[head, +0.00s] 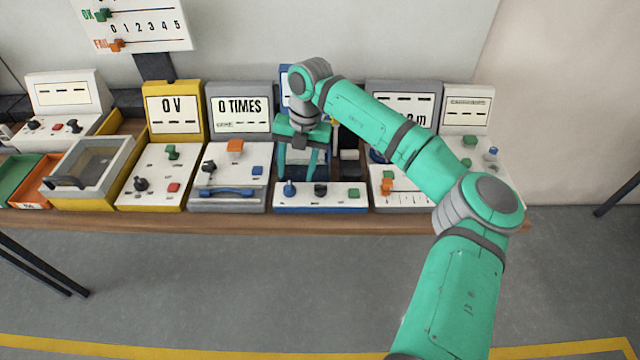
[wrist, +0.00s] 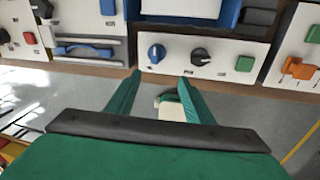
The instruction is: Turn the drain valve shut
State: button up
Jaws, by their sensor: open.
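The blue-framed station has a white front panel (head: 335,195) with a blue knob (head: 290,188), a black knob (head: 320,190) and a green button (head: 353,193). No label marks the drain valve readably; the blue knob looks the likeliest. In the wrist view the blue knob (wrist: 156,53) has a white pointer line, and the black knob (wrist: 200,57) is to its right. My gripper (head: 298,177) is open and empty, fingers pointing down over this panel. In the wrist view the gripper's fingertips (wrist: 160,75) appear just below the blue knob, one on either side, apart from it.
Left stands a grey counter station (head: 228,150) with a blue handle (head: 228,192). Right is a panel with an orange slider (head: 386,185). My arm hides part of the stations at right. The table's front edge (head: 240,220) is close; open floor lies before it.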

notch_tip(320, 180, up, 2)
jog(key=m+h, duration=0.1)
jog(key=h, duration=0.1)
send_over(321, 185)
jog(key=shift+t, duration=0.3)
notch_tip(321, 185, down, 10)
jog(key=shift+a+f, duration=0.1)
jog(key=shift+f, duration=0.15)
jog(key=shift+c, duration=0.3)
jog(key=c, duration=0.9)
